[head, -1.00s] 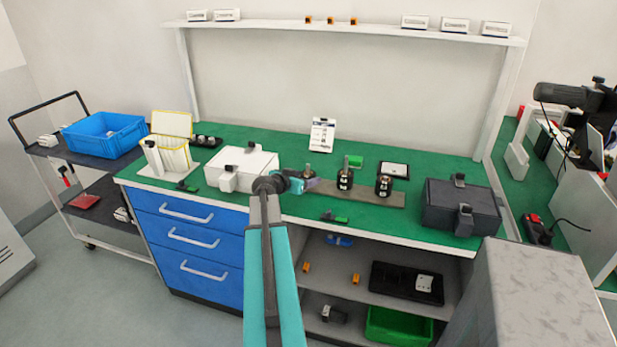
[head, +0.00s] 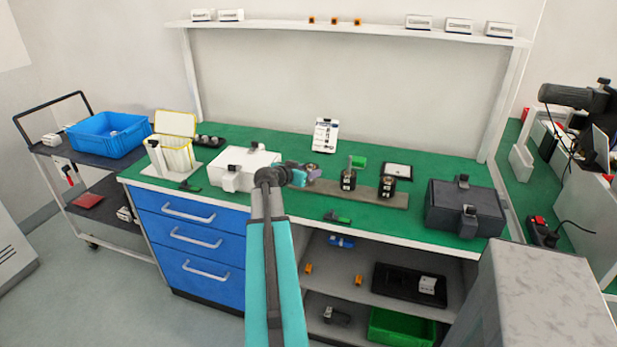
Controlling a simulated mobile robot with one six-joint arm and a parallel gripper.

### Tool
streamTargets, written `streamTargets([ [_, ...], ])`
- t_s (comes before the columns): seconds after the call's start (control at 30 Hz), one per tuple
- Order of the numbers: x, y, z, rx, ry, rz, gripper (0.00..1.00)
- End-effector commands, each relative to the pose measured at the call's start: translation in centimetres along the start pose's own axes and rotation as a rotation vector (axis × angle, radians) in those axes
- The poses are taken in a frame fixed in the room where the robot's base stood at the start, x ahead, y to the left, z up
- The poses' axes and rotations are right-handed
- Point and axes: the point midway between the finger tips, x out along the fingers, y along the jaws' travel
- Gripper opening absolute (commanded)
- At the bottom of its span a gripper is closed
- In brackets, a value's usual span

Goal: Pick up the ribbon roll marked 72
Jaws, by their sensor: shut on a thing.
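My gripper (head: 306,174) is over the bench at the left end of a grey strip (head: 328,187). It is shut on a ribbon roll (head: 313,169), which is mostly hidden by the jaws. I cannot read the mark on this roll. Two more dark ribbon rolls stand upright on the strip to the right, a middle one (head: 348,181) and a right one (head: 387,188). Their white marks are too small to read surely. I cannot tell whether the held roll is clear of the strip.
A white box (head: 240,165) stands close left of my gripper, and a dark grey case (head: 465,205) stands at the bench's right. A grey cabinet (head: 540,300) is at front right.

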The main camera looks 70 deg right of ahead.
Motion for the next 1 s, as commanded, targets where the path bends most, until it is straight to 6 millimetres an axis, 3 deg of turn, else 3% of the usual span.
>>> streamTargets([
  [0.5,-2.3,0.0,-5.5,0.001,0.002,-0.001,0.22],
  [1.0,-2.7,0.0,-6.4,-0.001,0.0,0.0,0.22],
])
